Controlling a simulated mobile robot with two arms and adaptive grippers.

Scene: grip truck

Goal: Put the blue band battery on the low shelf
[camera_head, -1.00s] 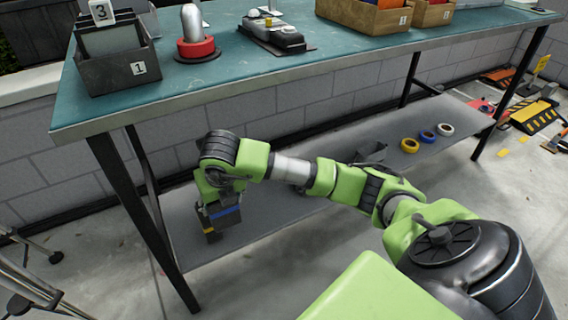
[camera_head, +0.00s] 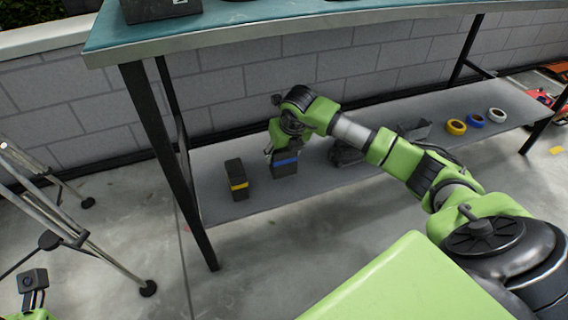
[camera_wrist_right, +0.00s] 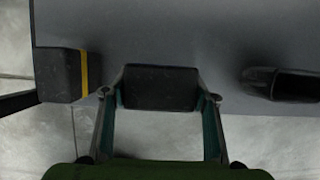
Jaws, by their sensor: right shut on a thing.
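The blue band battery (camera_head: 285,165) is a dark upright block with a blue stripe. My right gripper (camera_head: 284,149) is shut on its upper part, at the left part of the low shelf (camera_head: 215,210). In the right wrist view the battery's dark top (camera_wrist_right: 160,88) sits between the two fingers of the gripper (camera_wrist_right: 160,102). Its underside is hidden, so I cannot tell whether it touches the shelf. A similar yellow band battery (camera_head: 237,180) stands upright on the shelf just left of it, with a gap between.
A dark object (camera_head: 346,152) lies on the shelf right of the held battery. Yellow (camera_head: 456,127), blue (camera_head: 475,121) and white (camera_head: 496,115) rolls lie further right. The teal tabletop (camera_head: 240,20) is above the shelf; a table leg (camera_head: 165,150) stands at left, beside a tripod (camera_head: 65,225).

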